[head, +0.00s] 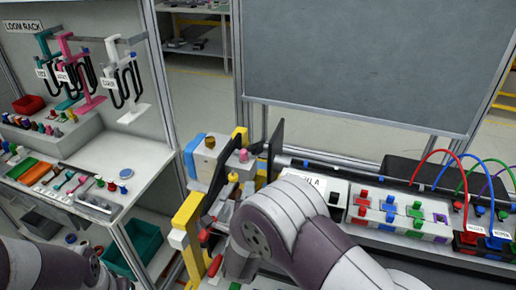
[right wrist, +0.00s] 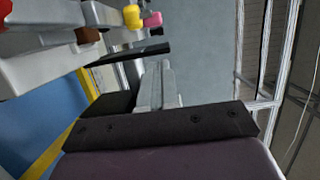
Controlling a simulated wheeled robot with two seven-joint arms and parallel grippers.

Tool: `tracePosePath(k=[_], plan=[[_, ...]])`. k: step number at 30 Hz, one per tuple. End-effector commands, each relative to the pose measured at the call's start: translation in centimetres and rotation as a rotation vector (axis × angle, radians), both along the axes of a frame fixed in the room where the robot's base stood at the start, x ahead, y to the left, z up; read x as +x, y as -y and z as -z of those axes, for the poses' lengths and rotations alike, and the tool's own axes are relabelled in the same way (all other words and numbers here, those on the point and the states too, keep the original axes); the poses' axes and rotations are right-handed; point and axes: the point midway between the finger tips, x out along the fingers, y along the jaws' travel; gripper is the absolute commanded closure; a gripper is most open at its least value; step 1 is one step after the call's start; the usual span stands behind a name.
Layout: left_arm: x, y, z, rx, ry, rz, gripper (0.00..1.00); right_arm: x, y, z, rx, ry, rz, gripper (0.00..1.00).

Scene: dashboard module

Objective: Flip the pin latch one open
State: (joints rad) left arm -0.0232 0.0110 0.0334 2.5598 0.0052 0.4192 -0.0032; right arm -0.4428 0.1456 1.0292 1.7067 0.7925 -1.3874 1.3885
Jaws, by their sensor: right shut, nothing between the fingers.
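A fixture with a yellow frame (head: 185,215), a blue-and-grey block (head: 197,160) and several coloured knobs stands at centre. A yellow knob (head: 233,177) and a pink knob (head: 243,155) are on its upper side; red handles (head: 204,238) sit lower down. I cannot tell which part is pin latch one or how it stands. My right gripper (head: 236,264) is close beside the fixture's lower front, partly hidden by my forearm; it is shut and empty. In the right wrist view, yellow (right wrist: 132,16) and pink (right wrist: 152,19) knobs show at the top. My left arm shows at lower left, its gripper out of view.
A board with coloured switches (head: 400,216) and looped cables (head: 437,158) lies right of my arm. A dark upright plate (head: 275,150) stands behind the fixture. A large grey panel (head: 370,65) stands behind.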

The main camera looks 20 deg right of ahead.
Motion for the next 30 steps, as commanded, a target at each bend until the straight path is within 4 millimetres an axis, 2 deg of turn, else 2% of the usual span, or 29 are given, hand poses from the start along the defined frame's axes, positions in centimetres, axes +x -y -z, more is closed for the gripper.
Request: tracePosePath(k=[7, 11, 24, 30], plan=[[0.0, 0.0, 0.0, 0.0, 0.0, 0.0, 0.57, 0.1, 0.0, 0.0, -0.001, -0.001, 0.0, 1.0], [0.0, 0.0, -0.4, 0.0, 0.0, 0.0, 0.57, 1.1, 0.4, -0.1, 0.0, -0.002, 0.001, 1.0], [0.0, 0.0, -2.8, 0.0, 0.0, 0.0, 0.57, 9.6, 3.4, -0.2, -0.002, -0.002, 0.002, 1.0], [0.0, 0.0, -3.7, 0.0, 0.0, 0.0, 0.57, 12.4, 4.3, -0.1, -0.002, -0.002, 0.001, 1.0]])
